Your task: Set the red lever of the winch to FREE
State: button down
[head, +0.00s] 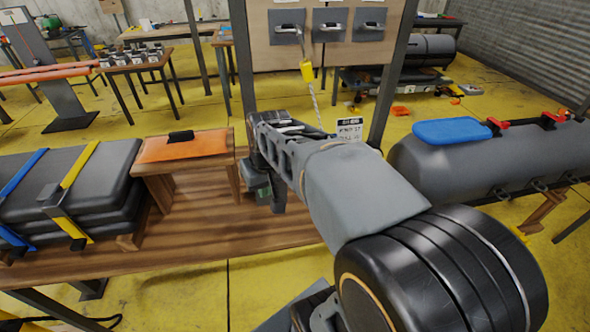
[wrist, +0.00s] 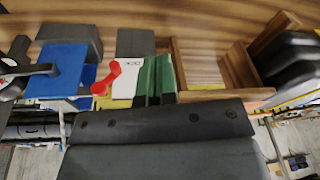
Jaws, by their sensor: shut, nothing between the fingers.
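The winch's red lever (wrist: 106,78) shows in the wrist view, left of my fingers, beside a white label plate (wrist: 128,82) with only partly readable lettering. Green winch sides (wrist: 158,76) stand right of the plate. In the head view my arm hides most of the winch; a dark green part (head: 254,178) shows, but the lever does not. My gripper (head: 278,203) points down over the wooden bench and looks shut and empty. Its dark fingers (wrist: 153,98) also show in the wrist view, in front of the green sides. I cannot tell whether they touch.
An orange pad (head: 182,146) on a wooden stand and strapped black packs (head: 70,185) lie left. A grey inflatable tube (head: 495,160) with a blue pad (head: 450,130) is right. A latch panel (head: 325,50) stands behind. The bench's front (head: 200,255) is clear.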

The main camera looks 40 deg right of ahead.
jog(key=w+d+m+y+p, duration=0.1)
jog(key=w+d, duration=0.1)
jog(key=d, duration=0.8)
jog(key=w+d+m+g+y+p, duration=0.1)
jog(key=w+d+m, duration=0.1)
jog(key=d, duration=0.9)
jog(key=shift+w+r+y, duration=0.3)
jog(key=shift+r, duration=0.05)
jog(key=w+a+f+p, duration=0.2)
jog(key=a+f, duration=0.4)
jog(key=f, duration=0.4)
jog(key=shift+w+f+p, duration=0.2)
jog(key=shift+w+p, duration=0.15)
jog(key=shift+w, duration=0.15)
jog(key=shift+y+b, duration=0.3)
jog(key=shift+b, duration=0.05)
jog(key=shift+a, duration=0.15)
